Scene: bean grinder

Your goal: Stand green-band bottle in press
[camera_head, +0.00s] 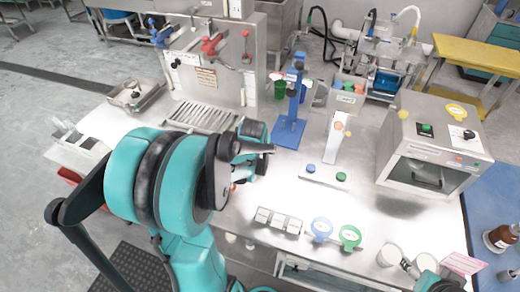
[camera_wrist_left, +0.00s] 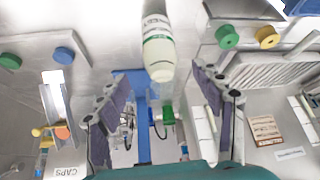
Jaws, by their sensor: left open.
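My left gripper (camera_wrist_left: 160,80) is open, with one finger on each side below the bottle, and holds nothing. In the head view my left gripper (camera_head: 255,155) is over the bench, left of and in front of the blue press (camera_head: 290,130); I cannot make out the bottle there. The press (camera_wrist_left: 142,120) also shows between the fingers, with a green part beside it. My right gripper is not in view.
A metal plate with a blue cap (camera_head: 311,168) and a green cap (camera_head: 341,177) lies right of the press, by a white post (camera_head: 335,140). A steel box machine (camera_head: 435,145) stands at right. Blue and green rings (camera_head: 350,238) lie at the front.

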